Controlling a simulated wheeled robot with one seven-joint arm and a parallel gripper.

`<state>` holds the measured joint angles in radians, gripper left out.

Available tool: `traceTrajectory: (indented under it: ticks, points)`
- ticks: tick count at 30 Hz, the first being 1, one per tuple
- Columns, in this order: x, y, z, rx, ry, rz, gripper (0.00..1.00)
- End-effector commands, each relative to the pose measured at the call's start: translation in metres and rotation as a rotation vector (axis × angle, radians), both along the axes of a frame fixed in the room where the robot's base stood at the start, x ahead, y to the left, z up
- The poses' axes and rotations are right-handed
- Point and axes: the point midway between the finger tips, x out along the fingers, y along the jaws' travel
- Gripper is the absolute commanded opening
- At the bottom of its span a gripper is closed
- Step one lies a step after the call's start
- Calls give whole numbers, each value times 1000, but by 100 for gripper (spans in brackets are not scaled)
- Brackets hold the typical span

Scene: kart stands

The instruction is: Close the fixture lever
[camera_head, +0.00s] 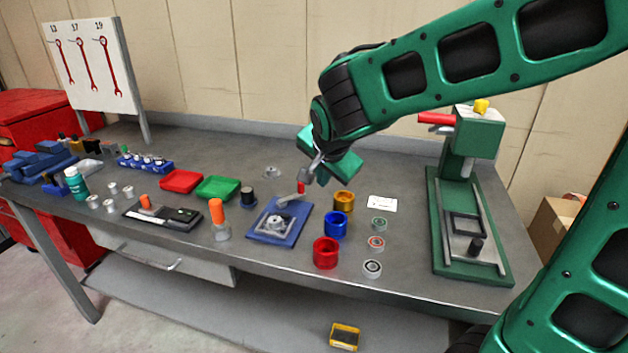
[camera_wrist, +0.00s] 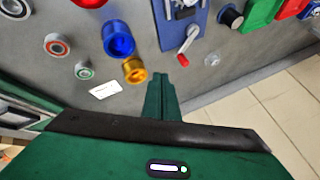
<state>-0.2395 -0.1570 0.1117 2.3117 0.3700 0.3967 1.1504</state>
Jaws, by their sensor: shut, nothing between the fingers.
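The fixture is a blue plate (camera_head: 262,234) with a grey metal clamp body (camera_head: 275,223) on it, near the middle of the bench. Its grey lever (camera_head: 290,199) sticks out toward the back right and ends in a red tip (camera_head: 301,187). In the wrist view the plate (camera_wrist: 179,36) is at the top, with the lever (camera_wrist: 188,41) and its red tip (camera_wrist: 183,60) pointing toward my gripper (camera_wrist: 160,78). My gripper is shut and empty, close beside the red tip. I cannot tell whether they touch.
Gold (camera_head: 343,201), blue (camera_head: 336,225) and red (camera_head: 326,253) cups stand right of the plate. A bottle with an orange cap (camera_head: 218,218) and a dark knob (camera_head: 248,197) stand left. A green press (camera_head: 470,225) is at the right. Bare bench lies behind the lever.

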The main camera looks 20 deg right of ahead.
Motion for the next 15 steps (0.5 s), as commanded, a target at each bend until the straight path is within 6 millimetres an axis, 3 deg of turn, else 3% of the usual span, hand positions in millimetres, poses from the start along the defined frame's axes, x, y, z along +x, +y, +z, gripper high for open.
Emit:
traceTrajectory:
  ticks: [15]
  points:
    - [48, 0, -67, -1, 4, 16, 0]
